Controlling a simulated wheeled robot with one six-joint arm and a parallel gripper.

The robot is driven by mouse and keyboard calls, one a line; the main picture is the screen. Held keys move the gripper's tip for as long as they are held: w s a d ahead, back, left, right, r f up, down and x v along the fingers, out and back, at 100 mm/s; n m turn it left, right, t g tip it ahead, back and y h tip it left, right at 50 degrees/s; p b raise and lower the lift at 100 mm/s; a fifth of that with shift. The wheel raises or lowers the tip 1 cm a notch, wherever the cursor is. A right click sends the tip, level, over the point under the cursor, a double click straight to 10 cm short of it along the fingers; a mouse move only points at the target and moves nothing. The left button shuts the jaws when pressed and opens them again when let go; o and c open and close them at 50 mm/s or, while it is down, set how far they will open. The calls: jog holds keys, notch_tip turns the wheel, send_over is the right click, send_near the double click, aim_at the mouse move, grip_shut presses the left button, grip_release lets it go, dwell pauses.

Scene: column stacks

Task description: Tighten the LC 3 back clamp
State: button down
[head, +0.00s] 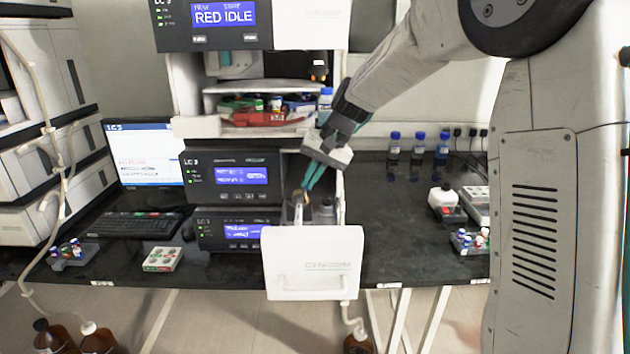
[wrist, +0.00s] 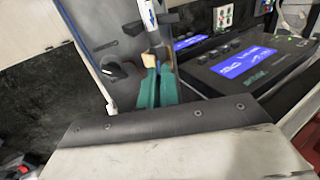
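The LC 3 stack has a white-fronted drawer (head: 313,262) pulled open below its right side. A slim pale column (head: 297,214) stands in the open compartment; in the wrist view it shows as a white and blue tube (wrist: 148,14) with a black clamp (wrist: 138,28) across it. My gripper (head: 303,190) reaches down into the compartment from the upper right, teal fingers close together. In the wrist view, the fingertips (wrist: 157,70) are at a small tan piece (wrist: 151,60) below the black clamp. Whether they grip it is unclear. The back clamp cannot be told apart surely.
A black knob (wrist: 120,70) sits on the compartment's grey wall. LC 3 modules with blue screens (head: 240,176) stand close left of the compartment. A shelf with bottles (head: 325,103) is above. The black bench (head: 385,235) right of the drawer has bare room.

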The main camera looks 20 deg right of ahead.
aim_at(295, 198)
jog(key=h, duration=0.1)
jog(key=a+h, duration=0.1)
jog(key=a+g+h, duration=0.1)
jog(key=shift+w+r+h, duration=0.3)
jog(key=shift+w+r, duration=0.05)
jog(key=a+h, duration=0.1)
jog(key=g+h, duration=0.1)
jog(key=h, duration=0.1)
jog(key=shift+w+a+h, duration=0.3)
jog(key=shift+a, duration=0.1)
jog(key=h, duration=0.1)
jog(key=a+g+h, duration=0.1)
jog(key=a+f+h, duration=0.1)
jog(key=shift+w+g+h, duration=0.3)
jog(key=shift+h, duration=0.1)
jog(key=shift+w+a+f+g+h, duration=0.1)
jog(key=shift+a+f+g+h, duration=0.15)
jog(key=shift+h, duration=0.45)
jog(key=shift+a+f+g+h, duration=0.15)
jog(key=shift+a+h, duration=0.05)
jog(key=shift+h, duration=0.5)
jog(key=shift+f, duration=0.1)
jog(key=c, duration=1.6)
grip_release()
jog(key=v, duration=0.8)
